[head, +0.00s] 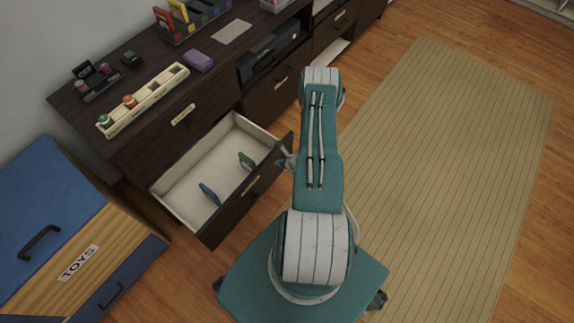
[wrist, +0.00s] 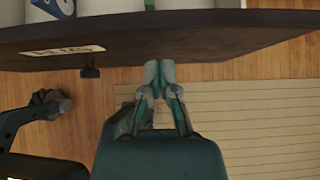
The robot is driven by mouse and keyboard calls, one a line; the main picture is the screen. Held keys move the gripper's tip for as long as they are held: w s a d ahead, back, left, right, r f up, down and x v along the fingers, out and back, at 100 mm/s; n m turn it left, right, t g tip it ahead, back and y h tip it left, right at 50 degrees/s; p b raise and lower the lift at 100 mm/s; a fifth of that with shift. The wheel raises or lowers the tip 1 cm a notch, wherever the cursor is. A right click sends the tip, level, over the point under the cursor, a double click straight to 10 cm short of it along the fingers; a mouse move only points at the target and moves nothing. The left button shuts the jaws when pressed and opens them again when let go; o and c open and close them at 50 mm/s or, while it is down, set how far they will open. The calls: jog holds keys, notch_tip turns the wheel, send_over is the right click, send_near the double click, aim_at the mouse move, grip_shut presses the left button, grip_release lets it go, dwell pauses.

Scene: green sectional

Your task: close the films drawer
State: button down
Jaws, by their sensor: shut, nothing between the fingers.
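The open drawer (head: 235,206) juts out from the dark cabinet, showing its pale inside with a blue item (head: 209,193) and a green item (head: 246,161). A pale label (wrist: 62,51) and a dark knob (wrist: 89,71) show on the drawer's front in the wrist view; the lettering is hard to read. My gripper (wrist: 160,74) is shut and empty, with its fingertips at the outer face of the drawer front (wrist: 200,38). In the head view my gripper (head: 284,155) is near the front's right end. I cannot tell whether it touches.
The dark cabinet top (head: 150,60) holds a long cream tray (head: 145,100), a purple block (head: 199,60) and other small items. A blue and wood toy chest (head: 70,240) stands left of the drawer. A beige striped rug (head: 450,170) leaves clear floor on the right.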

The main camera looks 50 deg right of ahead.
jog(key=shift+w, duration=1.1)
